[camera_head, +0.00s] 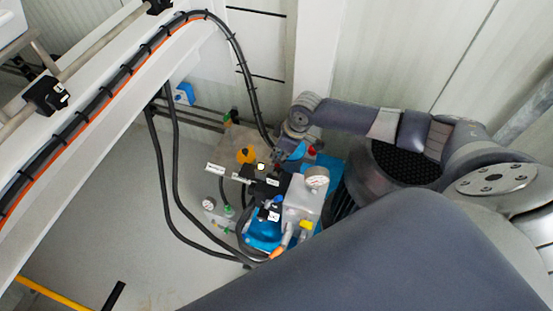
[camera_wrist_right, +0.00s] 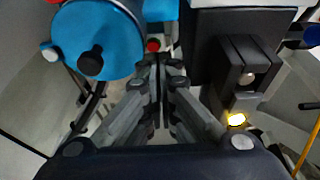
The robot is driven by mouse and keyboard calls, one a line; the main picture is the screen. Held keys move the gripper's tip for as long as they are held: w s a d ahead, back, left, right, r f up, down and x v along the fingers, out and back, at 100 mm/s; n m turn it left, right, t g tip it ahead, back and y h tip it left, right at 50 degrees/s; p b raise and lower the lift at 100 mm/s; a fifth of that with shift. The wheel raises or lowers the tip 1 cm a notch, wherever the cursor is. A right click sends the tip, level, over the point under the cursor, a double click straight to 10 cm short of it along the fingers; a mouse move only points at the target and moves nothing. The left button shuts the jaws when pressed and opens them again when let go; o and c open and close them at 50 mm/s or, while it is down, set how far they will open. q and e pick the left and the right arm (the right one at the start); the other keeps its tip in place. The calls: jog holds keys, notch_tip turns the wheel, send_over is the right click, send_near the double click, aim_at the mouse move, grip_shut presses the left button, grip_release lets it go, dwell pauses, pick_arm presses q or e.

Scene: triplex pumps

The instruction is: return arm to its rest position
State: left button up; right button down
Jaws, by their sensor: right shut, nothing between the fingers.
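My right arm (camera_head: 400,128) comes in from the right of the head view and reaches out over the pump unit, with its wrist bent down near the back of the pump. My right gripper (camera_wrist_right: 160,65) is shut and empty in the right wrist view, its fingers pointing in between a blue round housing (camera_wrist_right: 95,42) and a dark block (camera_wrist_right: 235,65). In the head view the gripper is small and partly hidden among the pump parts. I cannot tell whether it touches anything. My left gripper is not in view.
The blue and grey pump (camera_head: 262,232) carries a pressure gauge (camera_head: 317,178), valves and fittings close to my right gripper. Black hoses (camera_head: 165,190) hang to its left. A white beam (camera_head: 95,130) with cables crosses the upper left. A pale wall (camera_head: 400,50) stands behind my arm. Grey floor (camera_head: 120,225) is open at lower left.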

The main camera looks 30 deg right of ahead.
jog(key=shift+a+v, duration=0.2)
jog(key=shift+v, duration=0.9)
